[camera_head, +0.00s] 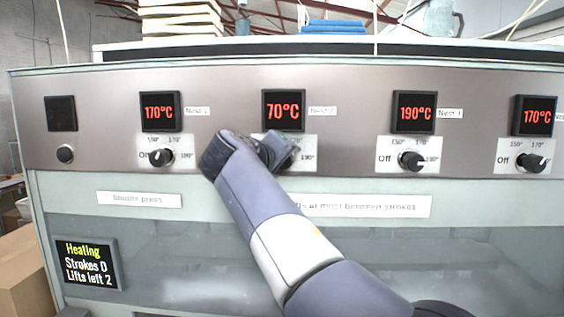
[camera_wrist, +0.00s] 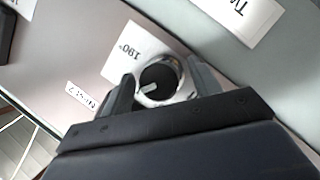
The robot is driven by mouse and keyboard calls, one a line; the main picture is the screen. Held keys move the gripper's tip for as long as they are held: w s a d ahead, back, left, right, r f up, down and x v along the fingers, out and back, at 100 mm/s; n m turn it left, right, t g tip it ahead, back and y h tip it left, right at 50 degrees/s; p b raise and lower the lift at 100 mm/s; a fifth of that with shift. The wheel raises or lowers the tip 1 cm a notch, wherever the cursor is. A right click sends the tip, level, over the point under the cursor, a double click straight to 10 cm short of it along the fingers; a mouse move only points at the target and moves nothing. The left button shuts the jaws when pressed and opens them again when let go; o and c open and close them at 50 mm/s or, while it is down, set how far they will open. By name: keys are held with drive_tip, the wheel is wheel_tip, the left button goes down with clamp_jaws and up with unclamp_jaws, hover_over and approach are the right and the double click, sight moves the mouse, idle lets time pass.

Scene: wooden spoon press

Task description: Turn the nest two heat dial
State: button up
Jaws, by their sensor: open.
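The nest two heat dial is hidden behind my gripper (camera_head: 268,148) in the head view; part of its white scale plate (camera_head: 308,156) shows. Its display (camera_head: 283,110) reads 70°C in red. In the wrist view a round black dial (camera_wrist: 158,79) with a pale pointer line sits on a white plate (camera_wrist: 128,52) marked 190°. My gripper (camera_wrist: 164,82) is open, with one finger on either side of the dial. I cannot tell whether the fingers touch it. The label beside it (camera_wrist: 80,95) is upside down.
Left is the nest one dial (camera_head: 161,158) under a 170°C display. Right are a dial (camera_head: 411,160) under 190°C and another (camera_head: 530,162) under 170°C. A small knob (camera_head: 65,154) is far left. A status screen (camera_head: 87,264) reads "Heating, Strokes 0, Lifts left 2".

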drive_tip(key=b+v, duration=0.2)
drive_tip(key=v, duration=0.8)
drive_tip(key=shift+s, duration=0.3)
drive_tip(key=shift+r, duration=0.1)
drive_tip(key=p+x, duration=0.2)
drive_tip(key=x, duration=0.8)
drive_tip(key=shift+w, duration=0.4)
